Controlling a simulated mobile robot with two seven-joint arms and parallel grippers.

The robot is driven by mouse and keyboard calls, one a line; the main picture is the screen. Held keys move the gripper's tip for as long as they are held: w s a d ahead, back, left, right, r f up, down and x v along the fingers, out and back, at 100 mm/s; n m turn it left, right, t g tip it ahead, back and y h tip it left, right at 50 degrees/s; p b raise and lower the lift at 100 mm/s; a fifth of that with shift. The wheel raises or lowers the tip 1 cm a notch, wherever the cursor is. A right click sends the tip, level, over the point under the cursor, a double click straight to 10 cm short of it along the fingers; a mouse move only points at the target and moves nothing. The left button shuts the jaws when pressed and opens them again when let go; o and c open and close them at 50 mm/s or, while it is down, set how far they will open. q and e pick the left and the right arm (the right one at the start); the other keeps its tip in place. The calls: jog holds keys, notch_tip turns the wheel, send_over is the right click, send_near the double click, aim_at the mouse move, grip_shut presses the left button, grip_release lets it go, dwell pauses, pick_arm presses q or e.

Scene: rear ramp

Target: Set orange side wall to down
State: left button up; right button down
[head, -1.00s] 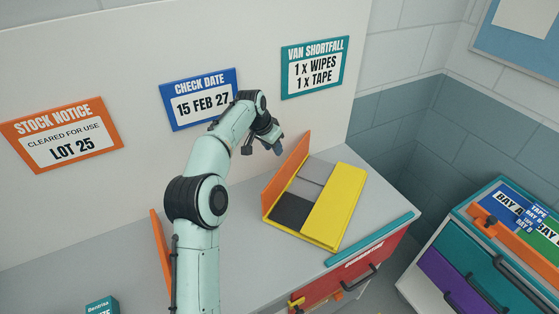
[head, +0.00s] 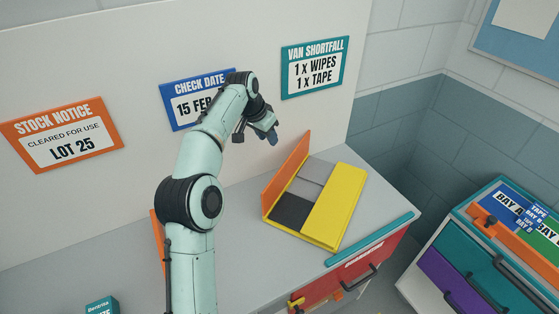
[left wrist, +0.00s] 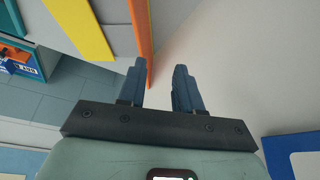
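The orange side wall (head: 287,172) stands upright, tilted slightly, along the left edge of a yellow-edged case on the counter. It also shows in the left wrist view as an orange strip (left wrist: 142,38). My left gripper (head: 257,136) is above and left of the wall's top edge, apart from it. In the left wrist view the left gripper's (left wrist: 159,66) two blue-grey fingers are spread with nothing between them. The orange strip passes just beyond the left finger. My right gripper is not in view.
The yellow panel (head: 337,207) and grey pads (head: 303,189) lie right of the wall. Another orange panel (head: 157,243) is partly hidden behind my left arm. A white back wall with signs rises behind. A drawer unit (head: 470,262) stands at right.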

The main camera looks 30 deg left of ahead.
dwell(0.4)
pick_arm(q)
jog(key=v, duration=1.1)
jog(key=shift+s+r, duration=0.15)
jog(key=shift+r, duration=0.25)
